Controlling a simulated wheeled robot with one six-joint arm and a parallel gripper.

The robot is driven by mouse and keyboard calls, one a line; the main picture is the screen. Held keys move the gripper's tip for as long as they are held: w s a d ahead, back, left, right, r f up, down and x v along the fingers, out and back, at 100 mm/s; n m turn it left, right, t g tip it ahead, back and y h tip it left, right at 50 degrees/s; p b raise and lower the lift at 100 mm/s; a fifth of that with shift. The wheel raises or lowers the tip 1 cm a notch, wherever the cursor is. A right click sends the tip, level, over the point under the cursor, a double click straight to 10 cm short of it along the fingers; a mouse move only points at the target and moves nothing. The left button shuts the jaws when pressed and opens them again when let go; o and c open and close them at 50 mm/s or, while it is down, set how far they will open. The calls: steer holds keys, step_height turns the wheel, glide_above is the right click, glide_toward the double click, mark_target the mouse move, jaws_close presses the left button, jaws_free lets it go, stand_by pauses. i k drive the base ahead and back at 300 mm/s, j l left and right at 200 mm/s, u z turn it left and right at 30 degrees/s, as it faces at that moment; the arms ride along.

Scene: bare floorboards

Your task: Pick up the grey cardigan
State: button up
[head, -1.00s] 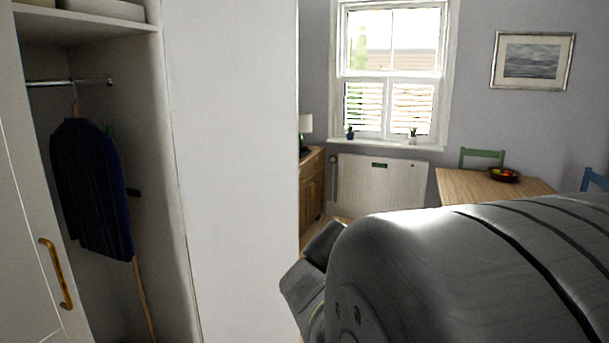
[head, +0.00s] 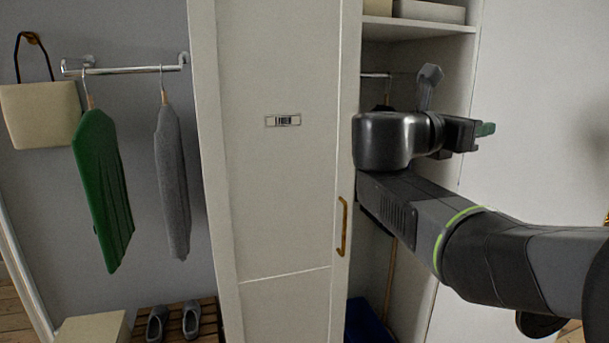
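The grey cardigan (head: 172,185) hangs from a hanger on a short metal wall rail (head: 125,70), left of the wardrobe. It hangs straight down, narrow side towards me, with nothing in front of it. My gripper (head: 478,131) is at the right, in front of the wardrobe's open part, far from the cardigan and pointing right.
A green garment (head: 103,190) hangs left of the cardigan. A cream bag (head: 42,112) hangs further left. Shoes (head: 190,318) stand on a slatted rack below, beside a pale box (head: 92,329). The wardrobe door (head: 285,190) stands between the rail and my arm.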

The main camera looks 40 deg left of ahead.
mark_target(170, 160)
steer(key=j+u, duration=0.5)
steer(key=i+j+u, duration=0.1)
steer(key=j+u, duration=0.35)
steer(key=i+j+u, duration=0.15)
steer(key=u, duration=0.35)
steer(key=i+j, duration=0.2)
steer(key=j, duration=0.2)
steer(key=i+j, duration=0.25)
steer(key=j, duration=0.15)
steer(key=i+j+u, duration=0.1)
steer(key=j, duration=0.3)
steer(key=i, duration=0.1)
